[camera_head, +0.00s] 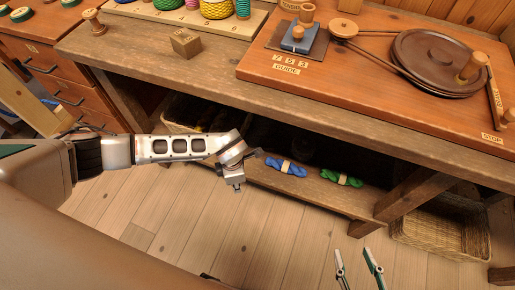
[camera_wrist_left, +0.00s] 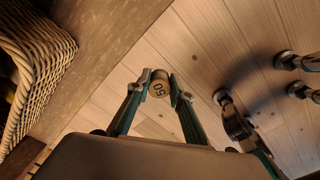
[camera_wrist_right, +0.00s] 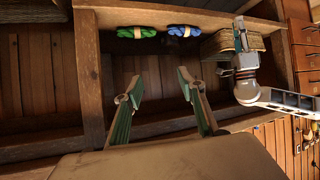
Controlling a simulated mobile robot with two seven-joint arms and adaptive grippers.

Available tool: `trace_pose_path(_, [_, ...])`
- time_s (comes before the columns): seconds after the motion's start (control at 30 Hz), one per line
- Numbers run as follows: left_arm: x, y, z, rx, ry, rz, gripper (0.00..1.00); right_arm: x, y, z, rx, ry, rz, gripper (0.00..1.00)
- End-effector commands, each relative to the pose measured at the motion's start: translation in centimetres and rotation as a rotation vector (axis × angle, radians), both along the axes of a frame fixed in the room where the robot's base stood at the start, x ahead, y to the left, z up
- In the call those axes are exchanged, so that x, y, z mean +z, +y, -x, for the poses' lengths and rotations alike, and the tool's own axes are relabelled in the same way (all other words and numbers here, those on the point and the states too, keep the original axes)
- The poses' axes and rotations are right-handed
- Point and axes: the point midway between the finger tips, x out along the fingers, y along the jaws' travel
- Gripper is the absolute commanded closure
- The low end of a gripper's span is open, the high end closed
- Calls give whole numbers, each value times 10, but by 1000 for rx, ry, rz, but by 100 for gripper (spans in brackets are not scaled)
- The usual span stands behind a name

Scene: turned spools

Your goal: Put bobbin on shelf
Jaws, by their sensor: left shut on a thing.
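A small wooden bobbin (camera_wrist_left: 159,86), with its round end marked 50 facing the camera, sits between the fingertips of my left gripper (camera_wrist_left: 160,84) in the left wrist view. The gripper is shut on it. In the head view my left arm reaches toward the lower shelf (camera_head: 340,203) under the bench; its fingers and the bobbin are not clear there. The shelf bears a blue yarn bundle (camera_head: 284,168) and a green one (camera_head: 341,178). My right gripper (camera_head: 357,262) is open and empty over the floor; it also shows open in the right wrist view (camera_wrist_right: 158,88).
The bench top carries a board with a dark round wheel (camera_head: 437,62), a wooden block (camera_head: 185,42) and a loose spool (camera_head: 93,21). A rack (camera_head: 170,16) of yarn spools stands at the back. A wicker basket (camera_head: 442,232) sits below right. Drawers (camera_head: 58,78) stand left.

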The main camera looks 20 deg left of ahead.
Motion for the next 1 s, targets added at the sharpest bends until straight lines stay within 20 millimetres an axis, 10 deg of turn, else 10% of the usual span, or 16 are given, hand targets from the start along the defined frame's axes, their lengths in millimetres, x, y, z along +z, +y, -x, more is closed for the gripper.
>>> trace_pose_path(0.53, [-11, -5, -119, 0, 17, 0, 91, 16, 36, -12, -36, -33, -194, 60])
trace_pose_path(0.83, [-5, -5, -145, -2, 9, 0, 91, 13, 50, -6, -65, -10, -290, 60])
trace_pose_path(1.0, [-37, -6, -138, -3, 23, 1, 91, 5, 68, 2, -113, 33, -428, 60])
